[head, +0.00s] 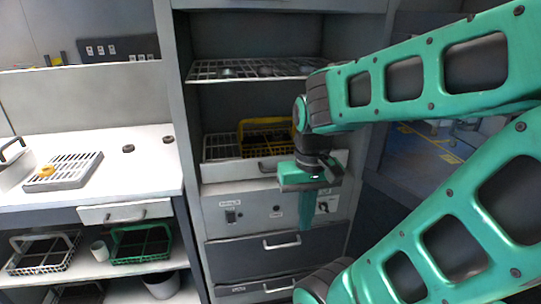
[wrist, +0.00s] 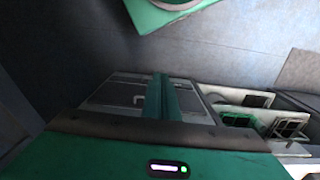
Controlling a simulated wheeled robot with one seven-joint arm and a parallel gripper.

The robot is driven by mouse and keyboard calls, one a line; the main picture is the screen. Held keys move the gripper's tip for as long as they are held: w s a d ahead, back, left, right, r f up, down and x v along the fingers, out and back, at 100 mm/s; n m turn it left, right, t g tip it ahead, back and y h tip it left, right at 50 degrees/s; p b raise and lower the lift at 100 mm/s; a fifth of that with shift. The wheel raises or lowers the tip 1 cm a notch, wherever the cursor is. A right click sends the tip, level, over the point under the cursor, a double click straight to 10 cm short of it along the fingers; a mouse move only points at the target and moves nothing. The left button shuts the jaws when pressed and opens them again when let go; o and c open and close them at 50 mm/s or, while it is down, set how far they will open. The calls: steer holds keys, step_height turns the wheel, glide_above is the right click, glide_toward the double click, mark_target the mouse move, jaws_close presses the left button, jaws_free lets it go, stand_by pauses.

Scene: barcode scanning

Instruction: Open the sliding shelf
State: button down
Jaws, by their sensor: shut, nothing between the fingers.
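The sliding shelf (head: 228,171) is in the tall grey cabinet in the head view. It has a pale front panel with a handle (head: 266,166), and it appears pushed in. My gripper (head: 306,212) is in front of the cabinet, at the right of the shelf handle, with its fingers pointing down. It covers part of the shelf's right side. In the wrist view, the green fingers (wrist: 163,98) are together with nothing between them. I cannot tell how far the gripper is from the shelf front, but it is not on the handle.
A yellow crate (head: 268,124) stands on the sliding shelf. A wire rack (head: 225,71) is above it. Below are a control panel (head: 262,211) and a drawer (head: 235,252). A white counter (head: 105,150) with a slotted tray (head: 70,175) is at the left.

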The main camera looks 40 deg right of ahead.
steer(key=shift+w+a, duration=0.35)
steer(key=shift+w, duration=0.25)
steer(key=t+h, duration=0.2)
steer(key=t, duration=0.2)
glide_toward(281, 160)
steer(key=s+a+r, duration=0.2)
steer(key=a, duration=0.1)
steer(key=x, duration=0.9)
steer(key=shift+s+f, duration=0.25)
steer(key=shift+s, duration=0.05)
